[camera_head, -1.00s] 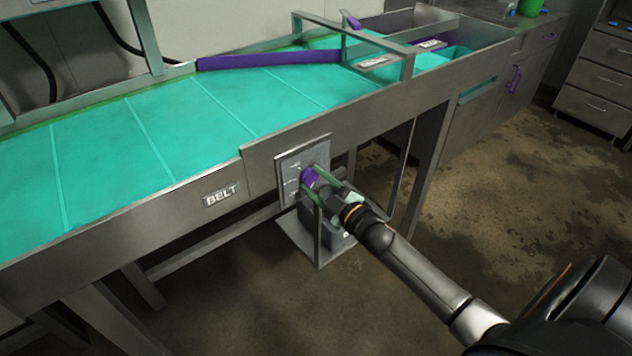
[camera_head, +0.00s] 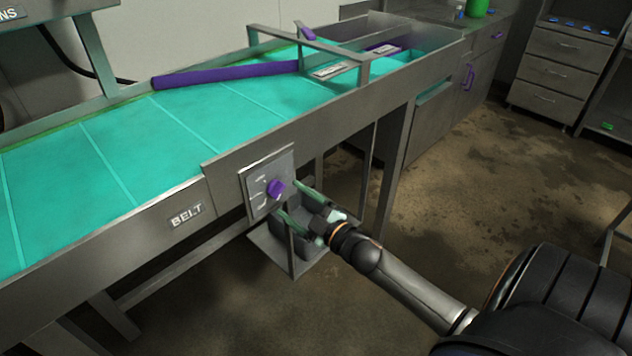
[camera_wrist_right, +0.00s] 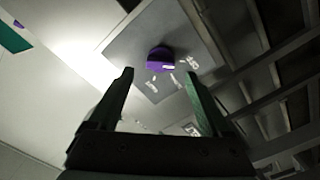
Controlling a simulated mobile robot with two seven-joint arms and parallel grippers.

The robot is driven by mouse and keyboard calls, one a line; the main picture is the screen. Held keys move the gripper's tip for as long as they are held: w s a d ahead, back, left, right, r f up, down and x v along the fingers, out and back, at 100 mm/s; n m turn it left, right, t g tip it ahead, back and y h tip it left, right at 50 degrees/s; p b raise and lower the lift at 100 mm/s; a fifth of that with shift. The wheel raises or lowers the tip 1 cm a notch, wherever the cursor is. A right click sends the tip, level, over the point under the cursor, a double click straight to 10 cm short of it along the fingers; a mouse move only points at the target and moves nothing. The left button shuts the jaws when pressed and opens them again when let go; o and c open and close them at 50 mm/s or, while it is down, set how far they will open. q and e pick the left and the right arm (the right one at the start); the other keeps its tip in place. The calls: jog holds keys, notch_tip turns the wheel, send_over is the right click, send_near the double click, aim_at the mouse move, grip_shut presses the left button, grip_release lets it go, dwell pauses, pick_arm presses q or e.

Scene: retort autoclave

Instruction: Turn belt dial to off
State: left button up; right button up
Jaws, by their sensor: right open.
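The purple belt dial (camera_head: 275,188) sits on a grey dial plate (camera_head: 256,177) on the side of the conveyor, right of the BELT label (camera_head: 186,215). My right gripper (camera_head: 287,201) is open in front of the plate, its green fingers apart and clear of the dial. In the right wrist view the dial (camera_wrist_right: 159,60) shows ahead, beyond the fingertips of the right gripper (camera_wrist_right: 158,82), with a gap between. My left gripper is not in view.
The teal conveyor belt (camera_head: 120,130) runs above the plate, with a purple bar (camera_head: 225,75) across it. A drawer cabinet (camera_head: 548,75) is at the back right. The floor at right is open.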

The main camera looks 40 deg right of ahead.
jog(key=s, duration=0.8)
jog(key=shift+s+d, duration=0.15)
jog(key=shift+d, duration=0.15)
